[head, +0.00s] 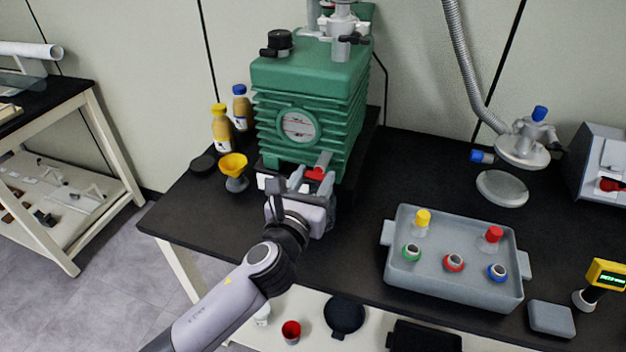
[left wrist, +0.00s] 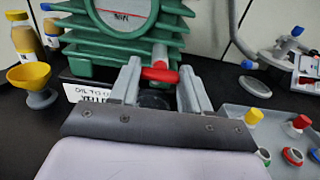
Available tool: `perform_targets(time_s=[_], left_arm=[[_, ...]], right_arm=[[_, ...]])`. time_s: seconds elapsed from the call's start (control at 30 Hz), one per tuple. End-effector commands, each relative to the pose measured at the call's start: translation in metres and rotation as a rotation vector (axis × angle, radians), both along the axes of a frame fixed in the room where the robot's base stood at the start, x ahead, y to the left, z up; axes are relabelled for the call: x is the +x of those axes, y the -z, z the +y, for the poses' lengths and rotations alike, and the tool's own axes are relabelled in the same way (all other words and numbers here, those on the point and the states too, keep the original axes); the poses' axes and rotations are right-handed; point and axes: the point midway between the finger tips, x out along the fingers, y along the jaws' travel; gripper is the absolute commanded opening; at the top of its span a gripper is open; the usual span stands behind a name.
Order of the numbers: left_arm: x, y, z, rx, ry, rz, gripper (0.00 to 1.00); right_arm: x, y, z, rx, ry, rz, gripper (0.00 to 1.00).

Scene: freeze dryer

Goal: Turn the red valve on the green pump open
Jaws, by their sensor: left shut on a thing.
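The green pump (head: 308,105) stands on the black bench, with a round gauge on its front. The red valve (head: 315,174) sits low on the pump's front, on a grey spout. It shows in the left wrist view as a red handle (left wrist: 160,74) lying crosswise between the fingers. My left gripper (head: 308,180) is at the valve, its two fingers on either side of the handle, shut on it. In the left wrist view the fingers (left wrist: 160,82) partly cover the handle's ends. My right gripper is in neither view.
A yellow funnel cup (head: 234,170) and two bottles (head: 221,128) stand left of the pump. A grey tray (head: 455,282) with several coloured-cap vials lies to the right. A white label card (left wrist: 90,92) is under the pump's front. Bench between pump and tray is clear.

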Motion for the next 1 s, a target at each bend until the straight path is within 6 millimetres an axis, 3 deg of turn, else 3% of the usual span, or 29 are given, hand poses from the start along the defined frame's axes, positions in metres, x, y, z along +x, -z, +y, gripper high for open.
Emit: perform_targets(time_s=[0.37, 1.0], left_arm=[[-0.0004, 0.0007, -0.0004, -0.168, -0.001, 0.057, 0.16], [-0.0006, 0.0020, -0.0001, -0.741, -0.001, 0.245, 0.16]], right_arm=[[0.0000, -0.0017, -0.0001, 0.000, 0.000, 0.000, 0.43], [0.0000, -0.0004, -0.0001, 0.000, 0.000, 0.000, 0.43]])
